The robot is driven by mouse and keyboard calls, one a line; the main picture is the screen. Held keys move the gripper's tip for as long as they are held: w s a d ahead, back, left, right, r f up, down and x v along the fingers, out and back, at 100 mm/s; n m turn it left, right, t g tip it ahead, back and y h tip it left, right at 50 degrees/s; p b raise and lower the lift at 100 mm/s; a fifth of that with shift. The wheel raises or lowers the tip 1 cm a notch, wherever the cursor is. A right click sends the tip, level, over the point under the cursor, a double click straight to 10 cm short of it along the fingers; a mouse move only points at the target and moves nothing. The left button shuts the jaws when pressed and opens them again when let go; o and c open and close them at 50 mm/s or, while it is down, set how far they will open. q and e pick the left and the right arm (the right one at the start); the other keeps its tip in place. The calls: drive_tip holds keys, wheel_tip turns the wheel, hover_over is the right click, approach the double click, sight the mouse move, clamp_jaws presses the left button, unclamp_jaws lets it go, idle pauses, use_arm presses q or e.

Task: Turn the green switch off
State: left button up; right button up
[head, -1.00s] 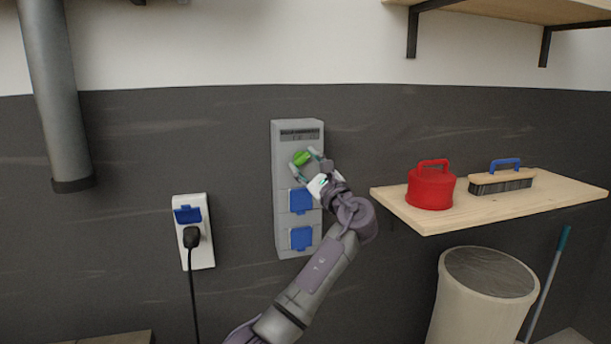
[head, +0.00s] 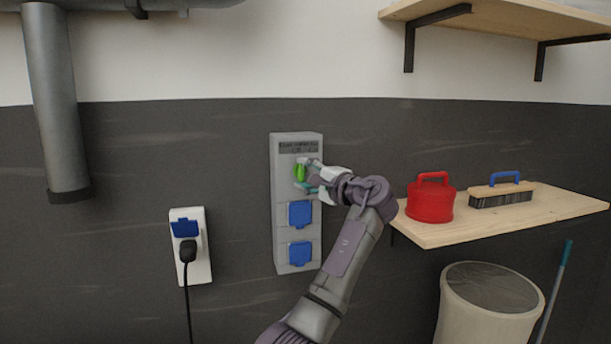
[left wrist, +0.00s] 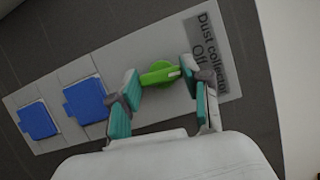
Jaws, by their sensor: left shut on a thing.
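The green switch (head: 300,172) is a rotary knob on the grey wall panel (head: 281,225), just below a dark label strip (head: 298,147). In the head view the knob looks upright. My left gripper (head: 307,176) comes from the right and is shut on the knob. In the left wrist view the green switch (left wrist: 160,74) sits between the two teal-padded fingers of the left gripper (left wrist: 161,78). The label (left wrist: 207,50) there reads "Dust collect…" and "Off". My right gripper is in neither view.
Two blue socket covers (head: 300,214) sit below the switch. A white outlet (head: 200,262) with a black plug (head: 188,250) is to the left. A bin (head: 480,325) stands below.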

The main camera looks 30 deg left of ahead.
use_arm(q)
drive_tip(key=shift+n, duration=0.6)
drive_tip(key=o, duration=1.2)
drive_tip(key=shift+c, duration=0.2)
drive_tip(key=v, duration=1.2)
drive_tip(key=shift+r, duration=0.1)
